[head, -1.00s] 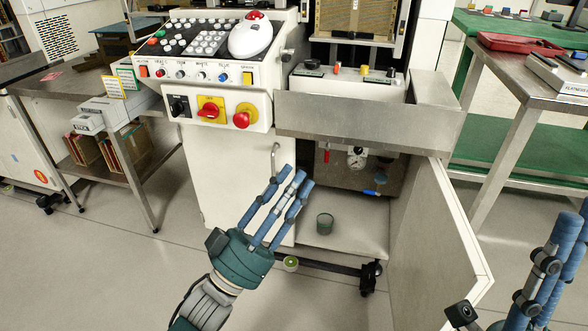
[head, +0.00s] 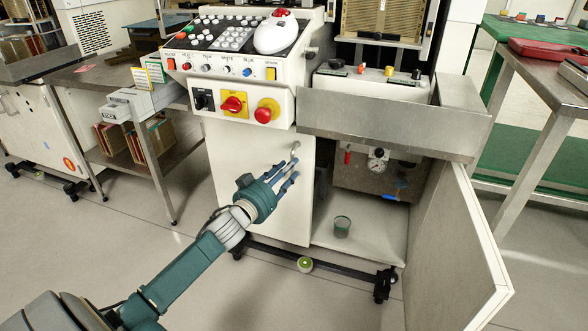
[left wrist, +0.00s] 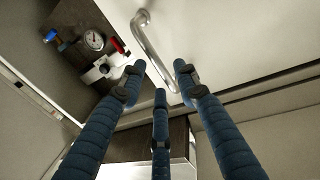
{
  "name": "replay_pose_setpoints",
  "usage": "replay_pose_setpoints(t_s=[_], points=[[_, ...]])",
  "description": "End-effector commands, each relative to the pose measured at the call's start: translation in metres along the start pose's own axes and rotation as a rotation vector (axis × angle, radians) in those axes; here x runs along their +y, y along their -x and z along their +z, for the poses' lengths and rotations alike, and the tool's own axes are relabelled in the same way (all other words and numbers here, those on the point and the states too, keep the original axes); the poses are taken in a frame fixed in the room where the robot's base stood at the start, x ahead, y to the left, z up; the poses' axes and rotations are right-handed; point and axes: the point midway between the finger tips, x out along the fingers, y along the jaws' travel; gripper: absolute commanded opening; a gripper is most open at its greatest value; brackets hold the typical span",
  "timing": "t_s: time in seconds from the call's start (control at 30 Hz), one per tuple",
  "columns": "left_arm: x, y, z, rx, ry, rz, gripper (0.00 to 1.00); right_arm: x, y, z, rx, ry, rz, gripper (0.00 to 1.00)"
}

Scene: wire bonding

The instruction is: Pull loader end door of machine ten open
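The machine's white lower left door (head: 262,190) looks shut; its metal bar handle (head: 297,147) is mostly covered by my fingers in the head view. In the left wrist view the bent handle (left wrist: 152,52) stands out from the white panel (left wrist: 235,30). My left gripper (head: 290,170) is at the handle. Its fingers (left wrist: 159,80) are spread, with the handle's lower end between the tips; I cannot tell whether they touch it. The lower right door (head: 458,245) stands swung open. My right gripper is not in view.
The open compartment holds a pressure gauge (head: 377,160) and a green cup (head: 342,226). A steel tray (head: 385,130) juts out above it. A black caster rail (head: 340,265) runs along the floor. A steel side table (head: 165,190) stands left.

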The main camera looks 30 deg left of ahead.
Motion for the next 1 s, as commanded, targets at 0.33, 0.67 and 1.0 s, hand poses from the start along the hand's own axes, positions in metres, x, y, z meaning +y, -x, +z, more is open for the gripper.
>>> replay_pose_setpoints(t_s=[0.33,0.67,1.0], points=[[0.000,-0.034,0.000,0.001,-0.002,0.000,0.32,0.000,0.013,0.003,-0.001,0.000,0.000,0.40],[0.000,-0.035,-0.001,0.000,-0.002,0.000,0.20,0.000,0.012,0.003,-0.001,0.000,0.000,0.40],[0.000,-0.034,-0.001,0.000,-0.002,0.000,0.00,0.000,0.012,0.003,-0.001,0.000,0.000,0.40]])
